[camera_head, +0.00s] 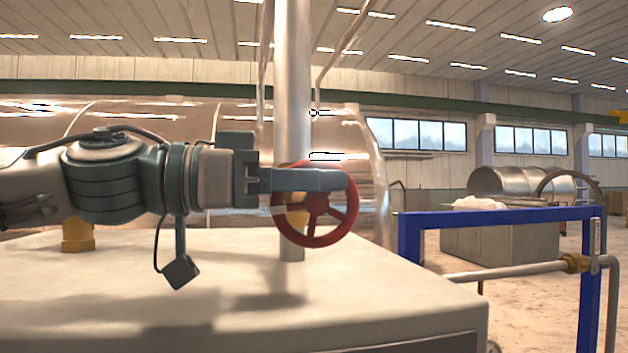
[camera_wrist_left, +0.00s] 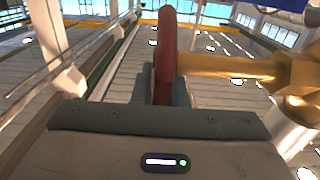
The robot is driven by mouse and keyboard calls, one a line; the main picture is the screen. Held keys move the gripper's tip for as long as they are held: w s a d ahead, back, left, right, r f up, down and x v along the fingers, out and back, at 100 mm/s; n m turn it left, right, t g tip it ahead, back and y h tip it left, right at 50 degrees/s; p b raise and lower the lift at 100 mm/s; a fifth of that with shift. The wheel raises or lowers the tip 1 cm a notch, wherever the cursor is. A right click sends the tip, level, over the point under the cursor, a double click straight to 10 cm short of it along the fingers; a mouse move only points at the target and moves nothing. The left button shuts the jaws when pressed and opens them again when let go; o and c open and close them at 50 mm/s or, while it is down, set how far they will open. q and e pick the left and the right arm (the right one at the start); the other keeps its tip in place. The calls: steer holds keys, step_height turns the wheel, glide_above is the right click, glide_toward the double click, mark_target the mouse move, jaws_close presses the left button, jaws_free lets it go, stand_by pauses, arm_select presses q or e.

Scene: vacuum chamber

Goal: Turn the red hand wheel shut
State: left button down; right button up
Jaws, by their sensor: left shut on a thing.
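The red hand wheel (camera_head: 348,215) stands upright on a vertical grey pipe (camera_head: 292,90), above the pale top of a cabinet. My left gripper (camera_head: 325,180) reaches in from the left and is shut on the upper part of the wheel's rim. In the left wrist view the red rim of the hand wheel (camera_wrist_left: 167,50) runs edge-on between the fingers (camera_wrist_left: 160,88). A brass valve stem (camera_wrist_left: 225,67) joins the wheel from the right there. The fingers hide part of the rim in the head view. My right gripper is not in view.
The pale cabinet top (camera_head: 120,290) lies below my left arm and is mostly clear. A blue frame (camera_head: 500,217) with a grey pipe (camera_head: 500,271) stands at the right. A large metal vessel (camera_head: 130,125) fills the background.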

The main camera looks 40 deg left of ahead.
arm_select(q)
steer(key=shift+w+f+g+y+b, duration=0.1)
steer(key=shift+f+g+y+b, duration=0.05)
steer(key=shift+g+y+b, duration=0.2)
steer(key=shift+d+g, duration=0.1)
steer(key=shift+g, duration=0.15)
steer(key=shift+w+r+y, duration=0.1)
steer(key=shift+r+y, duration=0.1)
steer(key=shift+y, duration=0.15)
steer(key=g+y+p, duration=0.1)
steer(key=g+p, duration=0.1)
steer(key=p, duration=0.3)
steer(key=g+y+p, duration=0.1)
steer(key=p, duration=0.5)
steer(key=shift+w+d+g+y, duration=0.2)
steer(key=shift+d+g+y, duration=0.1)
steer(key=shift+g, duration=0.1)
steer(key=shift+f+g+y+p, duration=0.3)
steer(key=shift+f+p, duration=0.1)
steer(key=shift+p, duration=0.65)
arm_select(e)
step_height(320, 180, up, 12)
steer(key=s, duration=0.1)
arm_select(q)
steer(key=shift+f, duration=0.1)
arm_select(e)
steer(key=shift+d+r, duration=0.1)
